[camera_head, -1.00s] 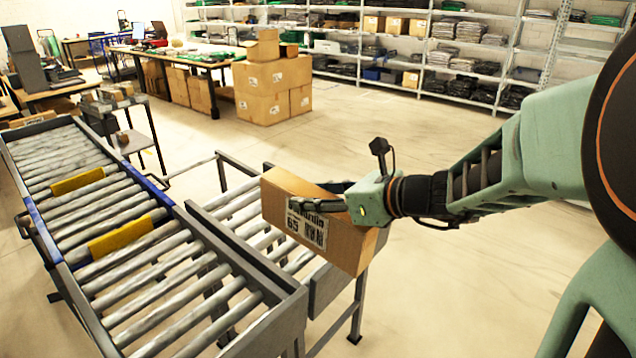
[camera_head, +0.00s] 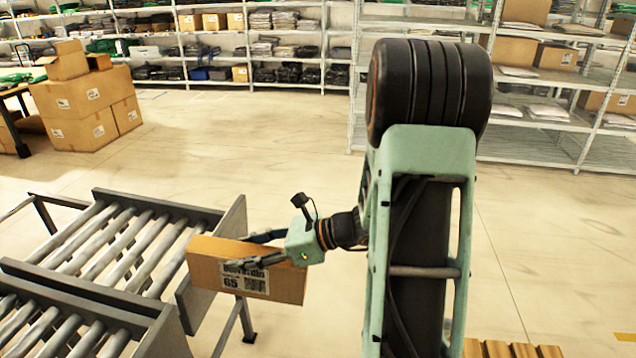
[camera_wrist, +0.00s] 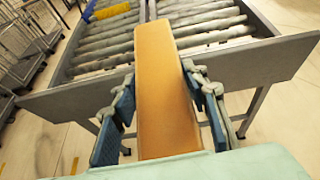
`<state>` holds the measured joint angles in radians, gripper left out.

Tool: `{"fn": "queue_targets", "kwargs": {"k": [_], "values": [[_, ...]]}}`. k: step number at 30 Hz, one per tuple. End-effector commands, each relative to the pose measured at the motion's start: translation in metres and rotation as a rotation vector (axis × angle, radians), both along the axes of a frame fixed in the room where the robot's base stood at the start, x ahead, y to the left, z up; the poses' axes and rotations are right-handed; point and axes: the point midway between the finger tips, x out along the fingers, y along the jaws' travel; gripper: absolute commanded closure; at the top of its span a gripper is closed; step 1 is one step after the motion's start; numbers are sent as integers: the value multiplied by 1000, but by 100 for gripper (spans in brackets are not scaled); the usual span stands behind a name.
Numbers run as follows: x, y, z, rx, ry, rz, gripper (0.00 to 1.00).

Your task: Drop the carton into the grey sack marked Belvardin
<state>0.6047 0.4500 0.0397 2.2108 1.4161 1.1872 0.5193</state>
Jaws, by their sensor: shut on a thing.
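The brown carton (camera_head: 214,270) carries a white label with dark print and the number 65. My gripper (camera_head: 268,248) is shut on it and holds it in the air beside the end of the roller conveyor. In the wrist view the carton (camera_wrist: 166,90) lies between the two blue fingers of my gripper (camera_wrist: 165,110). The label text is only partly readable. No grey sack shows in either current view.
The roller conveyor (camera_head: 110,235) stands at the left, its end close to the carton. Stacked boxes (camera_head: 85,105) stand at the back left. Shelving (camera_head: 540,90) fills the back right. Wooden slats (camera_head: 510,349) show at the bottom right. The floor between is clear.

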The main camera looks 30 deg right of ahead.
Motion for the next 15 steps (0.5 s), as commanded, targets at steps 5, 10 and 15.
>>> {"fn": "queue_targets", "kwargs": {"k": [5, 10, 15], "values": [[0, 0, -37, 1, -1, -1, 100], [1, 0, -65, 1, -1, -1, 100], [1, 0, -92, 1, -1, -1, 100]]}}
